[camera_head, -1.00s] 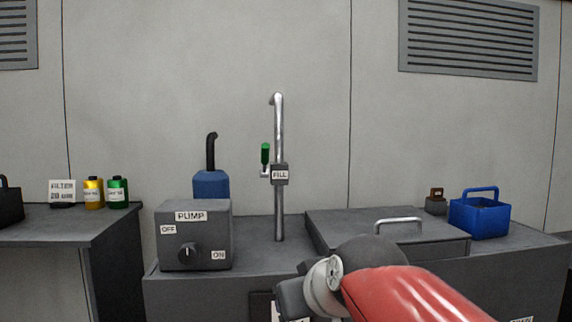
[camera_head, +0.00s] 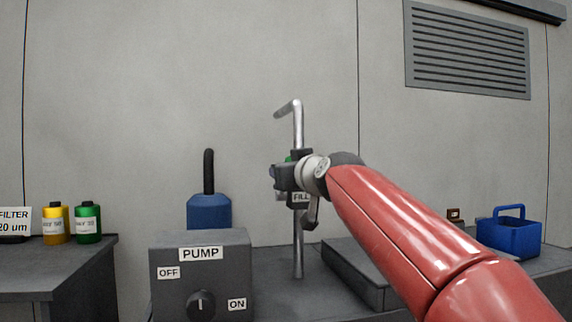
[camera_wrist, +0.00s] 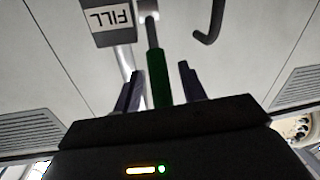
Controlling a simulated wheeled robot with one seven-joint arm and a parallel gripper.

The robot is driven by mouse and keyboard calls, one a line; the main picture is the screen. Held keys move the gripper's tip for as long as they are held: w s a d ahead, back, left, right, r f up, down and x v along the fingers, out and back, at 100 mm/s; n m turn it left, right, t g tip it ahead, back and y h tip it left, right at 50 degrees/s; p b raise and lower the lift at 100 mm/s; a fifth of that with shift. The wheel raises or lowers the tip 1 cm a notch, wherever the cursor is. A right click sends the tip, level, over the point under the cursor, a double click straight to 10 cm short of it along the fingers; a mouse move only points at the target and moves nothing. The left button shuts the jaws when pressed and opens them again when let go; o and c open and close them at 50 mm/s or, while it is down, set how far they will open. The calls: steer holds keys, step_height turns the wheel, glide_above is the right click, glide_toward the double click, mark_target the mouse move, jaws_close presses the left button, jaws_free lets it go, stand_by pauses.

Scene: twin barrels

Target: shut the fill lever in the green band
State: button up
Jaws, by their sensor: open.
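The fill lever has a green grip (camera_wrist: 158,80) on a thin grey stem, joined to a valve by the FILL block (camera_wrist: 108,20) in the wrist view. My gripper (camera_wrist: 158,72) is open, with one dark finger on each side of the green grip and visible gaps to both. In the head view, my gripper (camera_head: 285,177) is up at the lever and hides most of it; only a bit of green (camera_head: 289,158) shows. The FILL label (camera_head: 301,198) shows just below, on the upright metal pipe (camera_head: 298,250).
A grey PUMP box (camera_head: 200,275) with an OFF/ON knob (camera_head: 201,305) stands at front left, a blue canister (camera_head: 209,212) behind it.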

steer(key=shift+x, duration=0.95)
jaws_close()
